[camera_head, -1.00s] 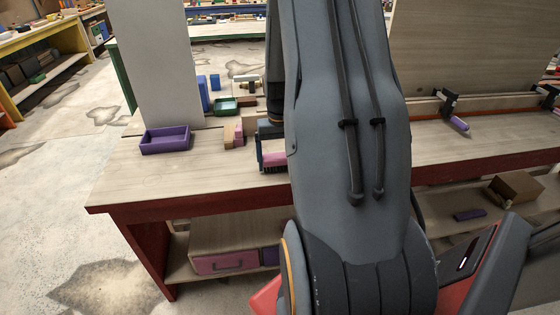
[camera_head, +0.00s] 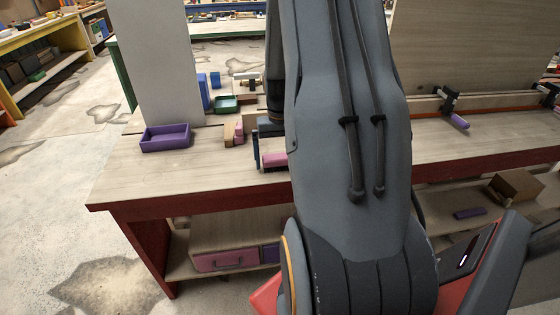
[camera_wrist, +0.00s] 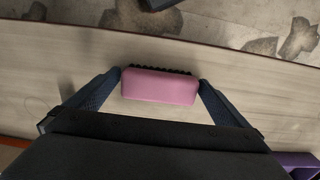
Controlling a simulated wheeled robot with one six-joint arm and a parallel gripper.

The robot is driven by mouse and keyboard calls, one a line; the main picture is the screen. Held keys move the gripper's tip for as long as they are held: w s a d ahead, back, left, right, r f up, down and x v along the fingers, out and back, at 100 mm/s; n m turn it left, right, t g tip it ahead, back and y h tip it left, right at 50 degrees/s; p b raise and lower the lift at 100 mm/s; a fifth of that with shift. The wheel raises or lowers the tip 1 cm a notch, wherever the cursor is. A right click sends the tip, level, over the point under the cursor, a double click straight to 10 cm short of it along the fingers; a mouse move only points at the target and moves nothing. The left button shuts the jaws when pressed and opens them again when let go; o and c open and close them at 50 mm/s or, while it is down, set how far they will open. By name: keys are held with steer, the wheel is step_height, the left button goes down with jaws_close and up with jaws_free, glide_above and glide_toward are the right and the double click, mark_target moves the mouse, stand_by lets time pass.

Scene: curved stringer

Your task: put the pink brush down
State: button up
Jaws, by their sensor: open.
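The pink brush (camera_wrist: 160,87) lies on the wooden workbench top in the wrist view, its dark bristles along the far side. In the head view the brush (camera_head: 274,160) shows partly, near the bench's front edge, the rest hidden by my arm. My gripper (camera_wrist: 160,84) is open, with one finger at each end of the brush. The fingertips are very close to the brush ends; I cannot tell whether either touches. In the head view only part of my gripper (camera_head: 258,150) shows beside my arm.
A purple tray (camera_head: 166,139) stands on the workbench (camera_head: 150,180) to the left. Wood and pink blocks (camera_head: 233,133) and a green tray (camera_head: 227,104) lie behind the brush. A tall grey panel (camera_head: 155,65) rises at the back left. The front left bench top is clear.

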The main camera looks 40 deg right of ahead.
mark_target(279, 157)
step_height(279, 157, up, 10)
steer(key=shift+r+b, duration=0.1)
steer(key=shift+b, duration=1.05)
steer(key=s+a+f+n, duration=0.1)
steer(key=s+a+n, duration=0.1)
steer(key=a, duration=0.7)
steer(key=s+a+f+n, duration=0.1)
steer(key=s+a, duration=0.3)
steer(key=a, duration=0.5)
steer(key=s+a+n+t, duration=0.1)
steer(key=s+a+n, duration=0.2)
steer(key=a, duration=0.7)
steer(key=shift+f, duration=0.4)
steer(key=shift+a, duration=0.1)
steer(key=shift+c, duration=0.3)
